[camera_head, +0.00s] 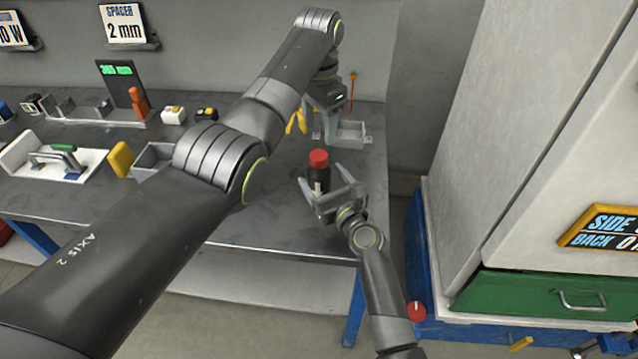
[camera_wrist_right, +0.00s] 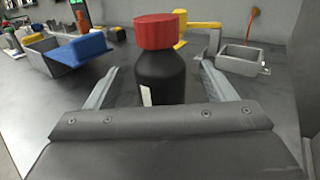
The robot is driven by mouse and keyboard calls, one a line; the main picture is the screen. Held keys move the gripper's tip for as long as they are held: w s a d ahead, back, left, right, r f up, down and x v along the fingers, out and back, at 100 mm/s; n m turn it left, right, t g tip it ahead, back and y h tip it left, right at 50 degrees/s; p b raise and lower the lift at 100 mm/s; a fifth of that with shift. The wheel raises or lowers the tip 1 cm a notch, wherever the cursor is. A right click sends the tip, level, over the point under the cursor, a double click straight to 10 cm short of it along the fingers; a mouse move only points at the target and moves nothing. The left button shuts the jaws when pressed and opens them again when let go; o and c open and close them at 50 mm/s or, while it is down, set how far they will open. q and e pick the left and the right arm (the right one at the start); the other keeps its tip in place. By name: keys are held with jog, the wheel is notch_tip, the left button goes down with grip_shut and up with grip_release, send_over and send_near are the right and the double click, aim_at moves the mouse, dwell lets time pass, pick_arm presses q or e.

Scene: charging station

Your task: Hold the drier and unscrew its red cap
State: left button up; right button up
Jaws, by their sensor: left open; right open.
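The drier is a small black bottle (camera_head: 319,178) with a pale label and a red cap (camera_head: 319,158), upright on the grey bench. It also shows in the right wrist view as a black body (camera_wrist_right: 161,78) under the red cap (camera_wrist_right: 160,31). My right gripper (camera_head: 321,180) is open, with one finger on each side of the bottle and visible gaps between. My left gripper (camera_head: 312,122) is above and beyond the bottle, partly hidden by its own arm. Its fingers are hard to make out, and it holds nothing that I can see.
A small grey tray (camera_head: 351,134) stands at the bench's back right, with a thin orange-topped rod (camera_head: 352,90) behind it. A yellow item (camera_head: 296,122) is near my left gripper. A green drawer (camera_head: 540,294) is at the right.

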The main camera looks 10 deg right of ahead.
jog(key=shift+x, duration=1.35)
